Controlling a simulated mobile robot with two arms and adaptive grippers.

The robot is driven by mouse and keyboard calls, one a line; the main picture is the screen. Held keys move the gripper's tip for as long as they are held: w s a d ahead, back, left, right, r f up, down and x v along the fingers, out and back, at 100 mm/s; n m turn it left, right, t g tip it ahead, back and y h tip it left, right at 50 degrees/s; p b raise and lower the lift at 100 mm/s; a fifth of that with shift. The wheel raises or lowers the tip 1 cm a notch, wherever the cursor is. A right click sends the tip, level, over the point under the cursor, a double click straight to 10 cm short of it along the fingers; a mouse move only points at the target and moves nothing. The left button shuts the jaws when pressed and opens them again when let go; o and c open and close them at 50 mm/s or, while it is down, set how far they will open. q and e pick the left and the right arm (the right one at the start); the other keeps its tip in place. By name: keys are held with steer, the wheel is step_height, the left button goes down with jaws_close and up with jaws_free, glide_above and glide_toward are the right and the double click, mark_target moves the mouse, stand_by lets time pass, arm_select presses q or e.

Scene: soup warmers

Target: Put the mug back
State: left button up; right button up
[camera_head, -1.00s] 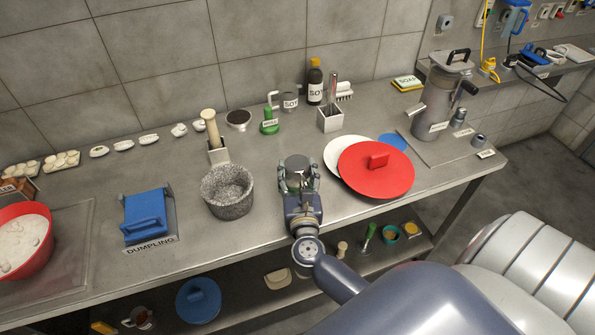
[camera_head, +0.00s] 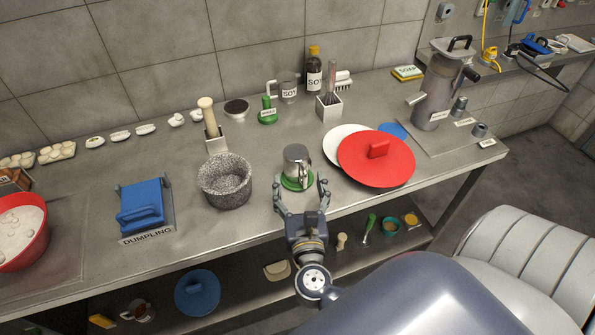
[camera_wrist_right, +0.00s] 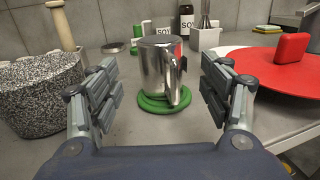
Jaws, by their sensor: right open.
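A shiny metal mug (camera_head: 296,160) stands upright on a green ring-shaped mat (camera_head: 289,184) near the front of the steel counter. In the right wrist view the mug (camera_wrist_right: 158,70) is centred between my fingers, its handle facing me and slightly right, with the green mat (camera_wrist_right: 153,108) under it. My right gripper (camera_head: 301,196) is open and empty, just in front of the mug and apart from it. It also shows in the right wrist view (camera_wrist_right: 160,95) with its fingers spread wide. My left gripper is not in view.
A stone mortar (camera_head: 226,184) stands left of the mug. A red lid (camera_head: 365,165) and white plate (camera_head: 338,140) lie to the right. Behind are a soy bottle (camera_head: 314,80) and a whisk holder (camera_head: 329,108). A lower shelf holds several items.

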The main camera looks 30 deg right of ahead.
steer(key=shift+b+v, duration=0.35)
steer(key=shift+v, duration=1.5)
